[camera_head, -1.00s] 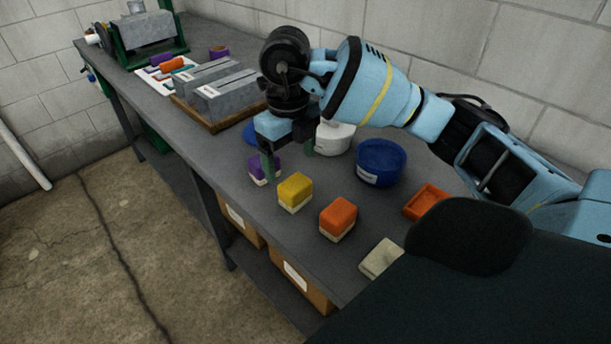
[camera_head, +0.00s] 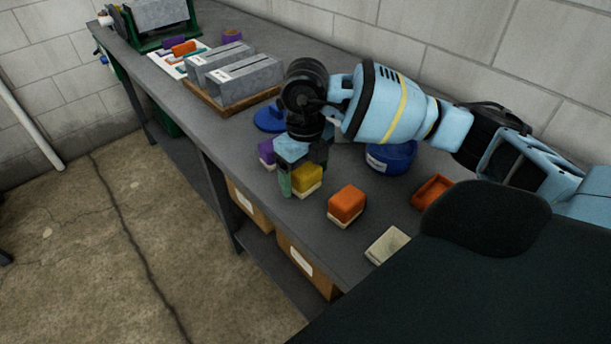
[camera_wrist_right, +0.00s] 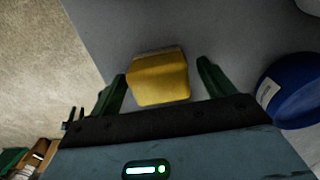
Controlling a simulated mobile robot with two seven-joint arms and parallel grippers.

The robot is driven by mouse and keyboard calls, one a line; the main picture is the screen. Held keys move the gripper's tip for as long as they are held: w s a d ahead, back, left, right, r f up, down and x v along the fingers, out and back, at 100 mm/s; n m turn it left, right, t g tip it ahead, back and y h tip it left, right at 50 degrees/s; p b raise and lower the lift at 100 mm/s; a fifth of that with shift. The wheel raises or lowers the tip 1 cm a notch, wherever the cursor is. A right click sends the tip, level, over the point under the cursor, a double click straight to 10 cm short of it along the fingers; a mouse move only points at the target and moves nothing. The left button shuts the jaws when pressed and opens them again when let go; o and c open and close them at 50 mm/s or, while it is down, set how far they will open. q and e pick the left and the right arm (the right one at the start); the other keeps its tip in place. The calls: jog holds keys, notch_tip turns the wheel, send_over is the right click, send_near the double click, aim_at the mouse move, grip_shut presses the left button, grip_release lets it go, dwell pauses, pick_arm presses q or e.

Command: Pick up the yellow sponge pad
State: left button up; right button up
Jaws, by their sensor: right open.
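The yellow sponge pad (camera_head: 308,179) is a yellow block with a pale lower layer, resting on the grey bench near its front edge. My right gripper (camera_head: 303,178) is open just over it and partly covers it in the head view. In the right wrist view the yellow sponge pad (camera_wrist_right: 158,79) lies between and slightly beyond the two green fingers of my right gripper (camera_wrist_right: 162,82), with a gap on both sides. It is not gripped. My left gripper is not in view.
A purple sponge (camera_head: 267,151) stands just left of the gripper, and an orange sponge (camera_head: 346,203) to its right. A blue tub (camera_head: 391,158) stands behind; it also shows in the right wrist view (camera_wrist_right: 292,92). An orange tray (camera_head: 432,191) and a pale block (camera_head: 387,245) lie further right.

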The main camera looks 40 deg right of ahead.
jog(key=shift+f, duration=0.6)
jog(key=c, duration=1.1)
jog(key=shift+r, duration=0.1)
jog(key=shift+w+r, duration=0.1)
jog(key=shift+r, duration=0.25)
jog(key=r, duration=0.2)
jog(key=shift+a+r, duration=0.25)
jog(key=shift+r, duration=0.15)
jog(key=shift+w+a+r+b, duration=0.25)
jog(key=shift+w+a+b, duration=0.05)
jog(key=shift+a, duration=2.3)
jog(key=shift+w+a+r+b, duration=0.2)
jog(key=shift+w+a+b, duration=0.05)
jog(key=shift+a, duration=2.3)
jog(key=shift+w+a+r+b, duration=0.25)
jog(key=shift+w+a+b, duration=0.05)
jog(key=shift+a, duration=2.3)
